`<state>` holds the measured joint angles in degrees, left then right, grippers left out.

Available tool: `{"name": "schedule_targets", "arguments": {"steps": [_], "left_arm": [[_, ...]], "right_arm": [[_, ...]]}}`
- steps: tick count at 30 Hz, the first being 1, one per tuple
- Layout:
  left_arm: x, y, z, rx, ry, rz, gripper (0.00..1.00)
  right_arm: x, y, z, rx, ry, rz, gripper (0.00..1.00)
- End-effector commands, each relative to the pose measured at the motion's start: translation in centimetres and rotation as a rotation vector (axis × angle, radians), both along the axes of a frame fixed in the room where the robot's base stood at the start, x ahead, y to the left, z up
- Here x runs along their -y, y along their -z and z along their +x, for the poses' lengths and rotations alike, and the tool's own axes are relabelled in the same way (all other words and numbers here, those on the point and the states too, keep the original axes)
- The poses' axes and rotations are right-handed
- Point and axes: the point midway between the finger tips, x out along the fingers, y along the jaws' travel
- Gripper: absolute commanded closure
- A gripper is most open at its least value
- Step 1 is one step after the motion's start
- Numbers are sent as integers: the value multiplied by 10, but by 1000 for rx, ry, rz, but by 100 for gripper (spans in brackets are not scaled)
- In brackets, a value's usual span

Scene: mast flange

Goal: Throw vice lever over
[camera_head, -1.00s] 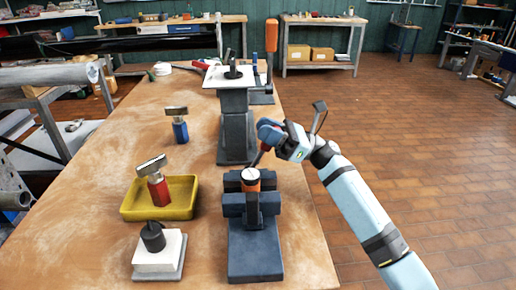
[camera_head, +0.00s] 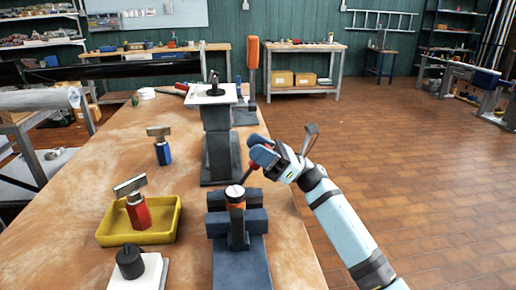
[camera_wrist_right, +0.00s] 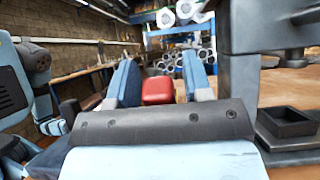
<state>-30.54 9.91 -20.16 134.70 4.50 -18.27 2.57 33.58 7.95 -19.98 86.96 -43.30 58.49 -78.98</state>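The vice (camera_head: 240,262) is dark blue, with an orange ring around its upright screw, and stands at the table's near right edge. Its lever (camera_head: 245,175) leans up and to the right from the screw top. My right gripper (camera_head: 262,155) is at the lever's upper end, coming from the right. In the right wrist view the lever's red grip (camera_wrist_right: 158,90) lies between the two blue fingers (camera_wrist_right: 160,78). The fingers are apart, with a gap seen on the right side of the grip; the left finger is close to it. My left gripper is not in view.
Behind the vice stands a grey pedestal (camera_head: 217,145) with a white top plate. Left of the vice are a yellow tray (camera_head: 165,222) holding a red-handled tool, a blue-handled tool (camera_head: 164,152) and a white block (camera_head: 150,272). The floor right of the table is clear.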

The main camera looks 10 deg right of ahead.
Motion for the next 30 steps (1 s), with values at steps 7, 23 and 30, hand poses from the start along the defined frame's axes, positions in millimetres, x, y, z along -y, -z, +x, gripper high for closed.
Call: {"name": "schedule_targets", "arguments": {"steps": [7, 23, 30], "left_arm": [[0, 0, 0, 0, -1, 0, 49], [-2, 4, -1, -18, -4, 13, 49], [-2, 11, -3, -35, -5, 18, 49]], "right_arm": [[0, 0, 0, 0, 0, 0, 49], [67, 48, 0, -3, 3, -2, 49], [101, 73, 0, -2, 1, -1, 49]]}}
